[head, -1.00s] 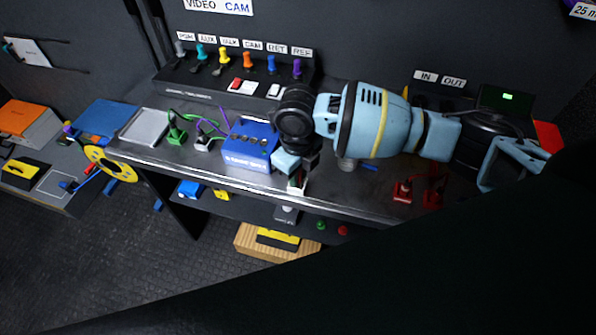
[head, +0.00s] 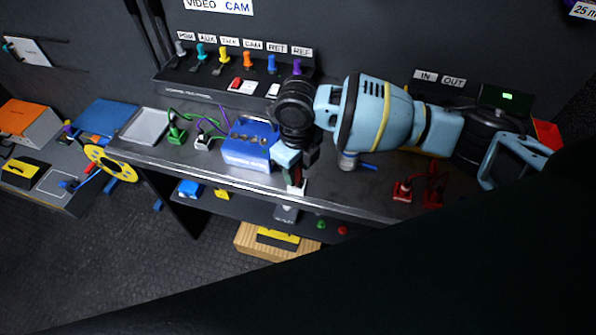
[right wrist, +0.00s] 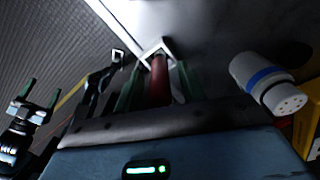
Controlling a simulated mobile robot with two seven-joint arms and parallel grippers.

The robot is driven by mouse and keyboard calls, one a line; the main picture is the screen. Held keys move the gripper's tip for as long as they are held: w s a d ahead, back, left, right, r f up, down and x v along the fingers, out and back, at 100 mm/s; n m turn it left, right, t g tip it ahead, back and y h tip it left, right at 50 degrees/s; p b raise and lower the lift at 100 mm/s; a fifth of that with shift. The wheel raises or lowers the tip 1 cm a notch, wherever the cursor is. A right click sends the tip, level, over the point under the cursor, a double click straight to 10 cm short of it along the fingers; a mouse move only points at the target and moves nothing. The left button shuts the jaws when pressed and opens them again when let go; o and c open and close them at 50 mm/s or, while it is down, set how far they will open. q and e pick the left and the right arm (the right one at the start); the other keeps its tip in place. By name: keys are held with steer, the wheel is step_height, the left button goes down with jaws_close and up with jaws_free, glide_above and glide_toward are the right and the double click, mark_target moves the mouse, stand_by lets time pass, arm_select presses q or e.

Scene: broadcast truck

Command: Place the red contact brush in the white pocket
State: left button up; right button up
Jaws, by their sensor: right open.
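My right gripper (head: 297,165) is over the front edge of the bench in the head view. In the right wrist view its green-lined fingers (right wrist: 155,92) stand apart, one on each side of the red contact brush (right wrist: 159,76). The brush's far end is at the white pocket (right wrist: 152,47), seemingly inside its rim; how deep cannot be told. In the head view the white pocket (head: 297,188) shows just below the fingers, and the brush is mostly hidden. My left gripper (right wrist: 40,100) shows at the left of the right wrist view with its fingers apart and empty.
A blue box (head: 246,150) stands close left of my right gripper. A white cylinder with a blue band (right wrist: 268,84) lies to its right. Red connectors (head: 402,191) stand farther right on the bench. A grey tray (head: 146,126) lies at the left.

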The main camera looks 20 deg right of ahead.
step_height(320, 180, up, 10)
steer(key=shift+r, duration=0.15)
